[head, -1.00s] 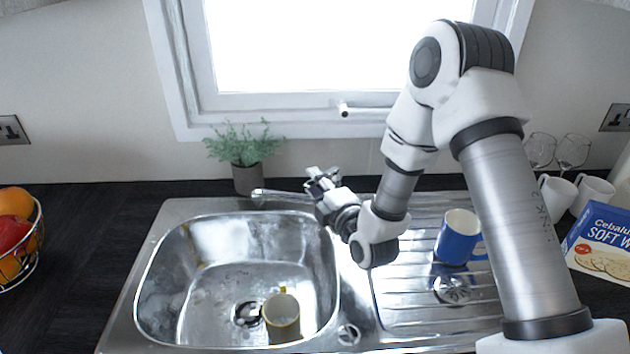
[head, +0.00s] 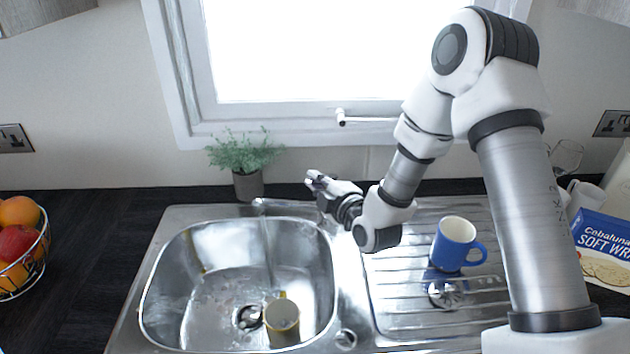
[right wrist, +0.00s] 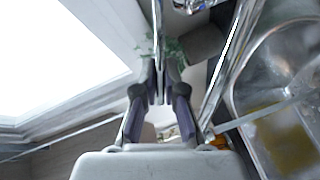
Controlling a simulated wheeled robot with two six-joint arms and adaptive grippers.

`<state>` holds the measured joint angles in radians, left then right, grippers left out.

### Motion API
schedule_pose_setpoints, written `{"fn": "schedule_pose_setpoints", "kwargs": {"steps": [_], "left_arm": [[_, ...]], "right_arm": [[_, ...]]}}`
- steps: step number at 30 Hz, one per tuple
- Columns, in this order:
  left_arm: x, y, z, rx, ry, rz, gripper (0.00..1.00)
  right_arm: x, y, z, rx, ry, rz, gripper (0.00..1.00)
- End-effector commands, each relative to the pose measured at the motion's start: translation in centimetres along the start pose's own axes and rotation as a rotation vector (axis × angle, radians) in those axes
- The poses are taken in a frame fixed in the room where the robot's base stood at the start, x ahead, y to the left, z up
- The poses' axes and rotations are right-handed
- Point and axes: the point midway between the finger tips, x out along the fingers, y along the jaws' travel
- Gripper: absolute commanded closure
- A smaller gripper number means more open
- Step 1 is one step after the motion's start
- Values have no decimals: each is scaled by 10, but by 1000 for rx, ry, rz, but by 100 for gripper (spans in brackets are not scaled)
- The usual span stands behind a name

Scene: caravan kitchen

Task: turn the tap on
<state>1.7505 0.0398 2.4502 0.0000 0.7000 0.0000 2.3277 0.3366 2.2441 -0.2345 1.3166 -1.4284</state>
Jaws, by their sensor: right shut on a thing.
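The tap's metal spout (head: 285,204) reaches left over the steel sink (head: 152,290). A thin stream of water (head: 267,245) falls from its end into the basin; the stream also shows in the right wrist view (right wrist: 258,116). My right gripper (head: 314,180) is above the tap base at the sink's back edge. In the right wrist view, its fingers (right wrist: 160,88) are shut on the thin metal tap lever (right wrist: 157,38), beside the spout (right wrist: 226,75). The gripper hides the tap base in the head view. My left gripper is not in view.
A yellow mug (head: 282,322) is in the basin, and a blue mug (head: 456,244) stands on the drainer. A potted plant (head: 247,160) is behind the sink. A fruit basket (head: 42,250) is at left; glasses, cups and a box (head: 605,245) are at right.

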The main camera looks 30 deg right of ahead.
Motion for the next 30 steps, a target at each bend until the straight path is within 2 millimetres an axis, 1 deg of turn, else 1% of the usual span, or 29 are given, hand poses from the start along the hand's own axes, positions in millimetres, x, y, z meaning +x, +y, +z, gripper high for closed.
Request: {"fn": "schedule_pose_setpoints", "kwargs": {"steps": [4, 6, 7, 14, 17, 20, 24, 27, 30], "left_arm": [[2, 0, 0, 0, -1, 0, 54], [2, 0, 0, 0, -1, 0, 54], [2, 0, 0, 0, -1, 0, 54], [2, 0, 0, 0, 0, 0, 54], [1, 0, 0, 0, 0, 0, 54], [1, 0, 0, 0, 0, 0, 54], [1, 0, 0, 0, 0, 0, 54], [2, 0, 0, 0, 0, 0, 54], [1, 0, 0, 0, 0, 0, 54]], "right_arm": [[1, 0, 0, -2, 0, 4, 100], [1, 0, 0, -3, 0, 4, 70], [1, 0, 0, -3, 0, 4, 65], [0, -1, 0, -3, 0, 3, 65], [-3, -1, 1, -2, -1, 3, 65], [-17, -1, 1, -1, -1, 1, 65], [-46, -1, 1, 2, -2, 2, 65], [-64, -1, 1, 2, -1, 2, 65], [-73, -1, 1, -1, 0, 3, 65]]}}
